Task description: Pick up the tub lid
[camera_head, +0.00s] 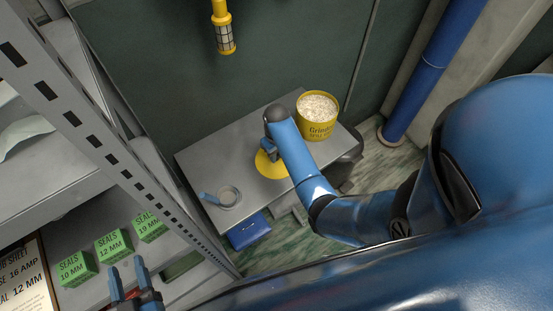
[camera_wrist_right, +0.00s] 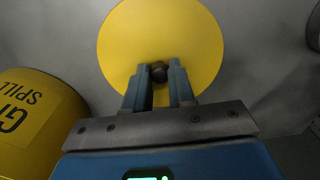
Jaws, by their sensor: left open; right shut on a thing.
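The tub lid (camera_head: 268,165) is a flat yellow disc at the small grey table, partly hidden by my right forearm in the head view. In the right wrist view the lid (camera_wrist_right: 125,40) shows a dark round knob (camera_wrist_right: 158,72) at its middle. My right gripper (camera_wrist_right: 158,78) is shut on that knob. I cannot tell whether the lid touches the tabletop. The yellow tub (camera_head: 317,122), filled with pale granules, stands open at the table's back right. It also shows in the right wrist view (camera_wrist_right: 40,120). My left gripper (camera_head: 132,277) is open and empty at the bottom left, by the shelf.
The grey table (camera_head: 215,155) also bears a small round dish (camera_head: 229,196) with a blue handle at its front left. A blue box (camera_head: 248,231) sits below. Metal shelving with green seal boxes (camera_head: 114,245) stands left. A yellow caged lamp (camera_head: 224,35) hangs at the back.

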